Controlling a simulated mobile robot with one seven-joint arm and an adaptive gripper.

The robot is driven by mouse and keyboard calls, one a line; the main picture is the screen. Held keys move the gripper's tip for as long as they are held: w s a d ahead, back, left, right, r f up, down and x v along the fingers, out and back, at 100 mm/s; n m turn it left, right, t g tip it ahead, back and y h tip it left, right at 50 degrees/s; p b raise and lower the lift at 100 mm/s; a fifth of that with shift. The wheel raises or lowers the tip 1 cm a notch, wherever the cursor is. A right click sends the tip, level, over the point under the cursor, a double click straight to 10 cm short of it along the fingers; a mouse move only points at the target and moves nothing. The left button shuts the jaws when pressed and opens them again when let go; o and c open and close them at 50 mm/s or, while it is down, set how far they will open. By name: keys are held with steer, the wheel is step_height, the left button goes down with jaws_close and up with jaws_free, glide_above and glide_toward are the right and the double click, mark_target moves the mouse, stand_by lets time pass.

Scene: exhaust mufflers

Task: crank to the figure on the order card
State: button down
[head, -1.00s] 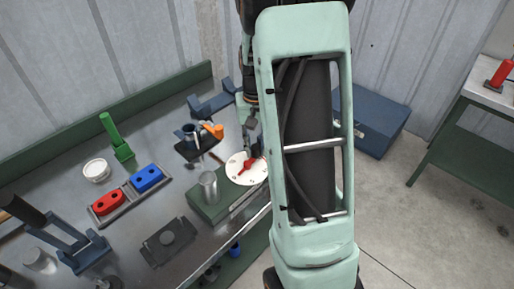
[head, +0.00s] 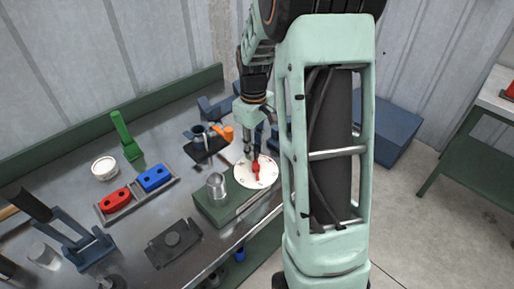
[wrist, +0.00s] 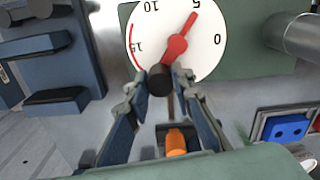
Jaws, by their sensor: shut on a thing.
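The white round dial (head: 268,172) sits on a green box (head: 215,210) at the bench's edge. In the wrist view the dial (wrist: 145,30) shows the figures 0, 5, 10 and 15, with a red arc by 15. Its red crank (wrist: 177,46) has a pointed end close to the 5 and a black knob (wrist: 160,80) at the other end. My gripper (wrist: 162,86) has its fingers on both sides of the knob, shut on it. In the head view my gripper (head: 248,150) reaches down to the dial from above. I cannot make out an order card.
A metal cylinder (head: 216,185) stands on the green box beside the dial. An orange-handled piece (head: 227,134) is just behind. A tray with red (head: 115,201) and blue (head: 155,178) blocks lies to the left. A blue box (head: 388,130) stands on the floor at right.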

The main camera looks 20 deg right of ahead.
steer(key=shift+a+n, duration=0.2)
steer(key=shift+n, duration=0.3)
steer(key=c, duration=1.7)
jaws_free()
steer(key=shift+w+r, duration=0.1)
step_height(320, 180, up, 12)
steer(key=shift+f, duration=0.1)
steer(key=shift+a, duration=0.1)
